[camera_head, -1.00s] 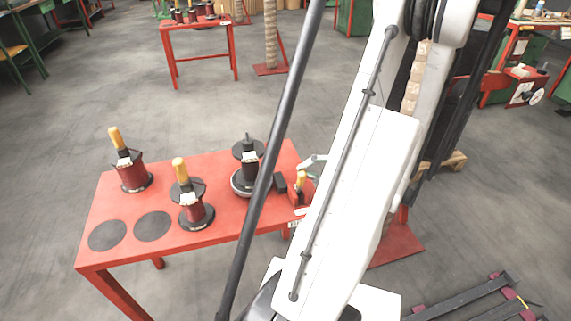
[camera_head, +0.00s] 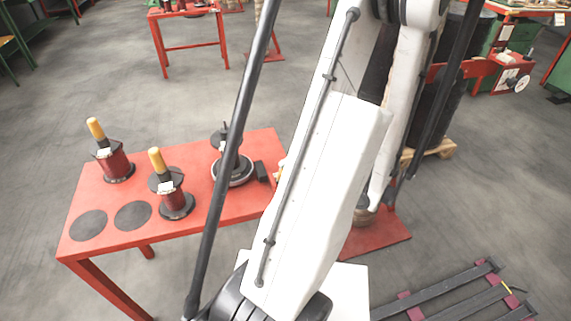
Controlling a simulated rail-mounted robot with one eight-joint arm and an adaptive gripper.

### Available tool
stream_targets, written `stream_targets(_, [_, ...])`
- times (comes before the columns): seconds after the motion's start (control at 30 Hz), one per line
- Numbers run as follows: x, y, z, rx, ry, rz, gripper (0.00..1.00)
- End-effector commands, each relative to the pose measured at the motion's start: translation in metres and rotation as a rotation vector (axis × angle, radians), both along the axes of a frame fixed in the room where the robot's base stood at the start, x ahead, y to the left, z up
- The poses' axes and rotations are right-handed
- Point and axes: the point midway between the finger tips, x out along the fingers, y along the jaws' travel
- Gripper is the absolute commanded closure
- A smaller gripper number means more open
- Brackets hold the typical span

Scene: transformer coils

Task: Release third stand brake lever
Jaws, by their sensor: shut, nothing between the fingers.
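My white arm (camera_head: 325,200) runs from the bottom centre to the top of the head view, and my gripper lies outside the picture or behind the arm. A red stand base (camera_head: 378,238) shows on the floor just right of the arm, with a brownish round part (camera_head: 364,214) at its foot. The arm hides most of this stand. I cannot see any brake lever or tell which stand is the third.
A red table (camera_head: 100,205) on the left holds two red coils with yellow handles (camera_head: 112,160) (camera_head: 170,190) and a dark winding device (camera_head: 232,165). A wooden pallet (camera_head: 440,149) and dark floor rails (camera_head: 450,290) lie right. Open floor (camera_head: 90,80) is behind the table.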

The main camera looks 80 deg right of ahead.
Motion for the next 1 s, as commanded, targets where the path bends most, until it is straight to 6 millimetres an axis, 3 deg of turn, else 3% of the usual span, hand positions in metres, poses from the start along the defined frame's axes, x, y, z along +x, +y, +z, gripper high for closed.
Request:
stream_targets(0.03, [0.001,0.009,-0.004,0.011,0.011,0.017,1.0])
stream_targets(0.43, [0.001,0.009,0.002,0.011,0.011,0.017,1.0])
stream_targets(1.0, [0.001,0.002,0.068,0.005,0.003,0.005,1.0])
